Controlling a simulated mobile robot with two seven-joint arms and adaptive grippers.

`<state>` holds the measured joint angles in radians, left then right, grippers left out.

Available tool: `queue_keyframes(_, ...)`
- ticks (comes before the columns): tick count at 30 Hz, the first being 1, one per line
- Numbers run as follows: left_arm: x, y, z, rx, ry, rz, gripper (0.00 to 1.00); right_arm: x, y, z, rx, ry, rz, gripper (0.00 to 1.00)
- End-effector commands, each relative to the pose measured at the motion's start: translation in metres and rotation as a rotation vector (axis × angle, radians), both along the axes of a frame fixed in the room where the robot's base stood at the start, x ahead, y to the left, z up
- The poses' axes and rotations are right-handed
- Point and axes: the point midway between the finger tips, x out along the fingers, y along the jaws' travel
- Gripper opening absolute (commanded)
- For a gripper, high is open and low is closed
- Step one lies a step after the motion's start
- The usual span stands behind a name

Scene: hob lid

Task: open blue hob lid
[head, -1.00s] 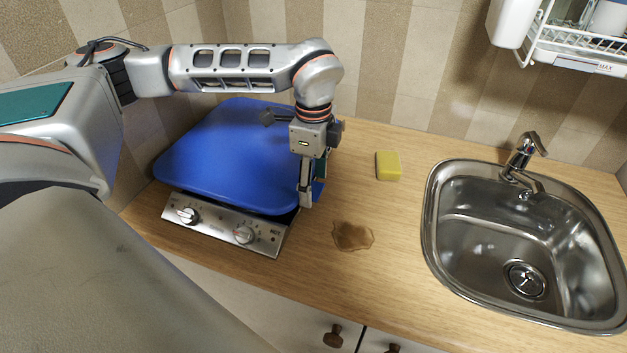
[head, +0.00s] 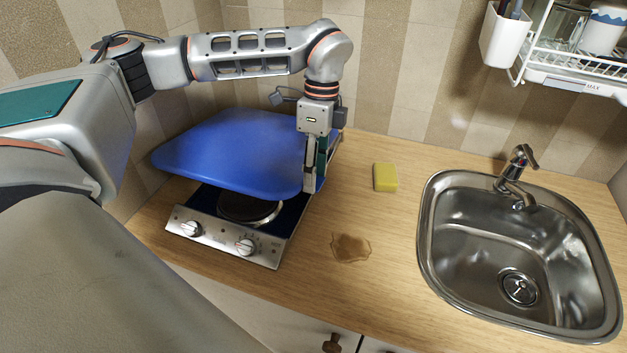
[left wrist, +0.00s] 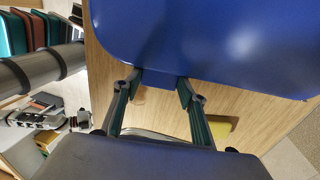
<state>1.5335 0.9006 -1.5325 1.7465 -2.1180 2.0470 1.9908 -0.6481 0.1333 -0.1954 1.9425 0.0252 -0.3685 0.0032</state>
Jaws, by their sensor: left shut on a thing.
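The blue hob lid (head: 235,150) is tilted up at its front edge, partly raised above the silver hob (head: 225,235). A dark round burner (head: 248,207) shows under it. My left gripper (head: 315,178) is at the lid's right side, shut on the lid's edge. In the left wrist view the blue lid (left wrist: 215,40) fills the top, and the fingertips of my left gripper (left wrist: 160,82) close on a blue tab at its edge.
A yellow sponge (head: 385,177) and a brown spill (head: 350,247) lie on the wooden counter (head: 385,215) right of the hob. A steel sink (head: 470,235) with a tap (head: 516,175) is farther right. A dish rack (head: 570,70) hangs above it.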

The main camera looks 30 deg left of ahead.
Motion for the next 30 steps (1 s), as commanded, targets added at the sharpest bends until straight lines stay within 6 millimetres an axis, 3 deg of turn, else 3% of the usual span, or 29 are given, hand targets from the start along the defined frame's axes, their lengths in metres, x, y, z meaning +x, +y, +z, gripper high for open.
queue_keyframes(4,0.013,0.002,0.027,-0.02,0.077,0.004,0.03,-0.008,-0.014,-0.011,-0.021,0.034,-0.019,0.4)
queue_keyframes(12,0.03,0.007,0.058,-0.049,0.19,0.004,0.03,-0.01,-0.015,-0.013,-0.018,0.041,-0.028,0.4)
queue_keyframes(30,0.062,0.016,0.099,-0.089,0.352,0.004,0.03,-0.01,-0.009,-0.011,-0.009,0.038,-0.025,0.4)
